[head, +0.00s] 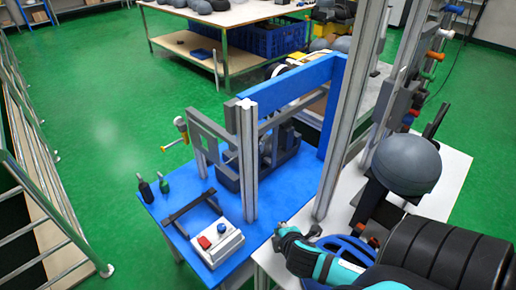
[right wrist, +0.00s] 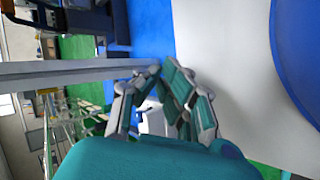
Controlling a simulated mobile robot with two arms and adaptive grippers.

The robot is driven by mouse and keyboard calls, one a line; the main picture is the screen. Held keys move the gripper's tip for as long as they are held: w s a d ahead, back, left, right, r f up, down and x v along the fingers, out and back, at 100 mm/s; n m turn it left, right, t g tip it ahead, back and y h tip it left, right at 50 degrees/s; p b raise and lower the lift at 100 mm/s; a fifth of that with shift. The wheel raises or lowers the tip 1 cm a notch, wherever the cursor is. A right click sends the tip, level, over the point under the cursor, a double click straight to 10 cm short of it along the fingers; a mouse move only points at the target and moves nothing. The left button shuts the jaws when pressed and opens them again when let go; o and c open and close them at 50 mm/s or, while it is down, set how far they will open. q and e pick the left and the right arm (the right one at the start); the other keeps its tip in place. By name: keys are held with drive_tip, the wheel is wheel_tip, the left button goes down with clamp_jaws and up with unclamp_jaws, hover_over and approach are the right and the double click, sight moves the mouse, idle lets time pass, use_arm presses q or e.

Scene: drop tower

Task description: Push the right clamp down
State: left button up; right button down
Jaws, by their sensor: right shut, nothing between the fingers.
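A clamp with a yellow handle (head: 182,128) sticks out at the left side of the grey metal frame (head: 213,140) in the head view. Several clamp-like handles in red, orange (head: 435,56) and green show on the tower at the upper right. I cannot tell which of these is the right clamp. My right gripper (head: 296,231) is shut and empty, low beside the blue table's right edge, well apart from all these handles. Its teal fingers meet in the right wrist view (right wrist: 162,72). My left gripper is not in view.
A white control box (head: 217,243) with a red and a blue button stands on the blue table (head: 180,213). Upright metal posts (head: 248,160) rise beside my right gripper.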

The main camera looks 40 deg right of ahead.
drive_tip(key=w+d+r+n+t+y, duration=0.3)
drive_tip(key=w+d+r+n+t, duration=0.55)
drive_tip(key=n, duration=1.25)
drive_tip(key=w+d+r+g+p, duration=0.1)
drive_tip(key=w+d+g+p, duration=0.1)
drive_tip(key=w, duration=1.4)
drive_tip(key=shift+r, duration=0.3)
drive_tip(key=shift+d, duration=0.15)
drive_tip(key=shift+w+r+p, duration=0.5)
drive_tip(key=shift+w, duration=0.05)
